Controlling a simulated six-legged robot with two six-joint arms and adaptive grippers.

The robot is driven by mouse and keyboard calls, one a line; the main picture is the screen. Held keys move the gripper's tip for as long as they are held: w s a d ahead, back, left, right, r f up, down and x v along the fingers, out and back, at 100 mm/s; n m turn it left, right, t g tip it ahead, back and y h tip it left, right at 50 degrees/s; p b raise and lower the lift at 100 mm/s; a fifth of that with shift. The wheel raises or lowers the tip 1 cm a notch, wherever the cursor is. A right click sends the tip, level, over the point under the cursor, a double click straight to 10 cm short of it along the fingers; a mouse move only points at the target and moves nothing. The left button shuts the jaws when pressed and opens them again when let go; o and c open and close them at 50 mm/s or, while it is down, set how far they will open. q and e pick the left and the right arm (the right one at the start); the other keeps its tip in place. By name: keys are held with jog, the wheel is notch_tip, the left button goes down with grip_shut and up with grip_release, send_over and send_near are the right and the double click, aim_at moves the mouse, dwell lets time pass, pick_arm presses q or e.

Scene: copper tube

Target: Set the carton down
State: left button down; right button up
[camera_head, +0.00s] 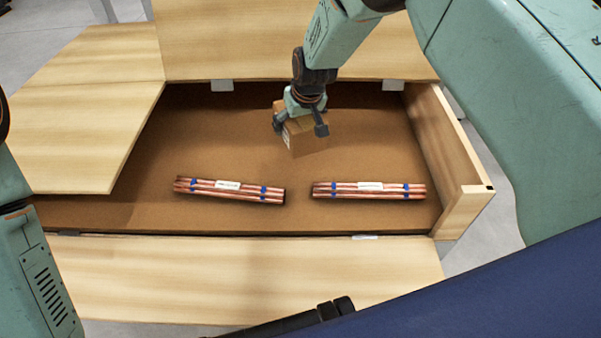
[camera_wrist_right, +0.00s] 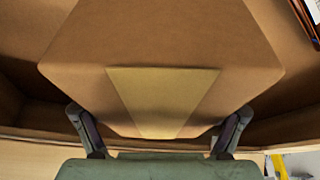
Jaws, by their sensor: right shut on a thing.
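A small brown carton (camera_head: 308,140) is in the grasp of my right gripper (camera_head: 300,122), over the far middle part of the open wooden box (camera_head: 449,150). In the right wrist view the carton (camera_wrist_right: 160,50) fills most of the picture, with a tan tape strip down its face. The fingers of my right gripper (camera_wrist_right: 160,135) sit on either side of it. I cannot tell whether the carton's underside touches the box's brown floor. Part of my left arm shows at the left edge; its gripper is out of view.
Two strapped bundles of copper tubes, a left one (camera_head: 229,190) and a right one (camera_head: 368,190), lie on the box floor nearer than the carton. Open wooden flaps spread at the left (camera_head: 85,110), back (camera_head: 240,40) and front (camera_head: 240,275). Bare floor lies left of the carton.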

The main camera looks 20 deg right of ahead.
jog(key=b, duration=0.2)
send_over(299, 161)
notch_tip(299, 161, down, 6)
jog(key=shift+w+f, duration=0.1)
notch_tip(299, 161, down, 4)
jog(key=shift+r+b, duration=0.2)
jog(key=shift+b, duration=0.5)
jog(key=shift+f, duration=0.1)
jog(key=o, duration=1.4)
jog(key=shift+f, duration=0.15)
